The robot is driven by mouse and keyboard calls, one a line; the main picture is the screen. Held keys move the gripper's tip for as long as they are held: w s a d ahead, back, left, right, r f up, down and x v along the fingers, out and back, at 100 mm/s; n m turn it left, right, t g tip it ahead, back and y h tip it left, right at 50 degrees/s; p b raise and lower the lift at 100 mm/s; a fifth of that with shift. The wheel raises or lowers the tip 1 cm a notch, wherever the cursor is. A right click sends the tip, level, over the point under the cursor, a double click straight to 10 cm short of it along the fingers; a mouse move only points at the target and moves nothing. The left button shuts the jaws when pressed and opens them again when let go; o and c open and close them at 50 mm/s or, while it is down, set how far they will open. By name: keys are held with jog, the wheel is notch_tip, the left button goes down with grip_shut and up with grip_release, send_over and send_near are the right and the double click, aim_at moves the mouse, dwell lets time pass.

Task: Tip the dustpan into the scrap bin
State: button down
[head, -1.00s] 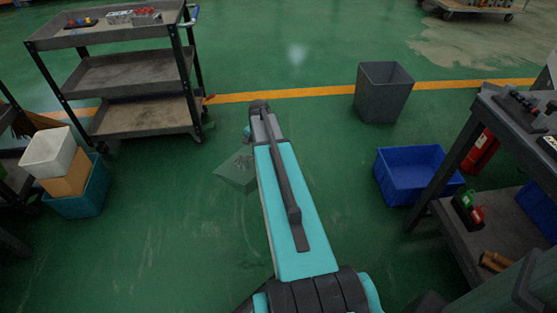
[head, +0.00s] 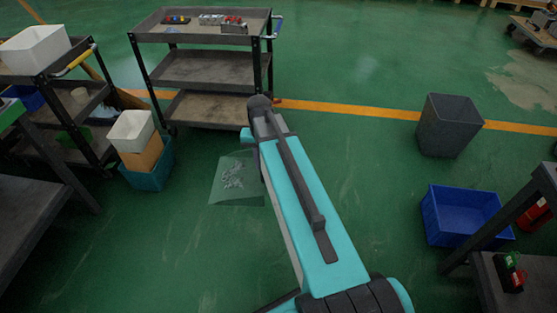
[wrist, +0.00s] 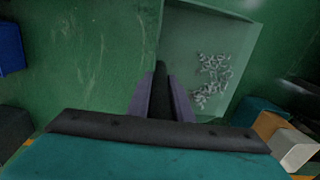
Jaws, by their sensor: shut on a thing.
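The dustpan (head: 221,188) is a see-through green pan with small pale metal scraps on it, left of the end of my arm in the head view. In the wrist view the dustpan (wrist: 180,38) lies ahead of my gripper (wrist: 160,98), with the scraps gathered on its right side. My gripper is shut on its dark handle. My arm hides the gripper in the head view. A grey open-topped bin (head: 448,128), which looks like the scrap bin, stands on the floor to the right, well apart from the dustpan. Its inside is dark.
A blue crate (head: 462,222) sits on the floor at right, near a dark bench (head: 515,215). A three-shelf cart (head: 203,70) stands behind the dustpan. Stacked boxes (head: 143,150) and another cart (head: 68,110) are at left. Open green floor lies between dustpan and bin.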

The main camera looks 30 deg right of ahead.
jog(key=s+a+r+n+p, duration=0.2)
jog(key=a+r+n+p, duration=0.4)
jog(key=a+r, duration=0.4)
jog(key=a, duration=0.3)
jog(key=shift+a+r, duration=0.15)
jog(key=shift+r, duration=0.25)
jog(key=shift+s, duration=0.2)
